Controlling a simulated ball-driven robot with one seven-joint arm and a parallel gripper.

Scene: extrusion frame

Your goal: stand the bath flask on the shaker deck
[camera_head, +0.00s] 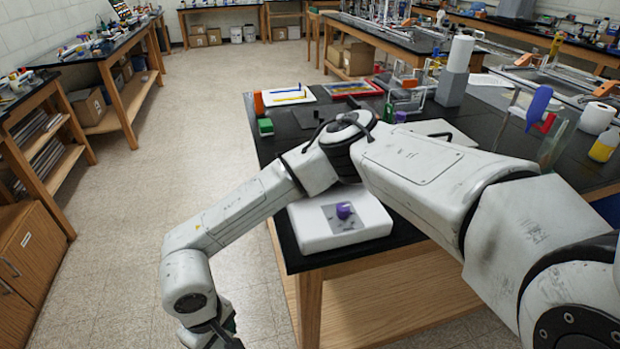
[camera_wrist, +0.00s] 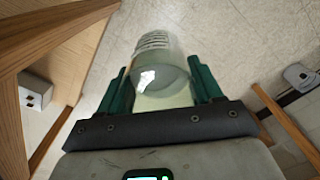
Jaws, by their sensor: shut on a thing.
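The bath flask (camera_wrist: 160,72) is a clear vessel with white printed marks and pale contents. In the wrist view it sits between the green fingers of my gripper (camera_wrist: 163,88), which is shut on it. In the head view my gripper (camera_head: 226,326) hangs low at the bottom, left of the bench and over the floor side; the flask is not clear there. A white flat unit (camera_head: 310,236) with a grey plate lies at the bench's near left corner and looks like the shaker deck. A purple piece (camera_head: 344,210) stands on the plate.
The black bench top (camera_head: 288,133) carries colored trays (camera_head: 350,89), a grey block with a white cylinder (camera_head: 455,70), and a yellow bottle (camera_head: 604,146) at right. My arm crosses above the bench and hides part of it. The floor (camera_head: 180,150) at left is open.

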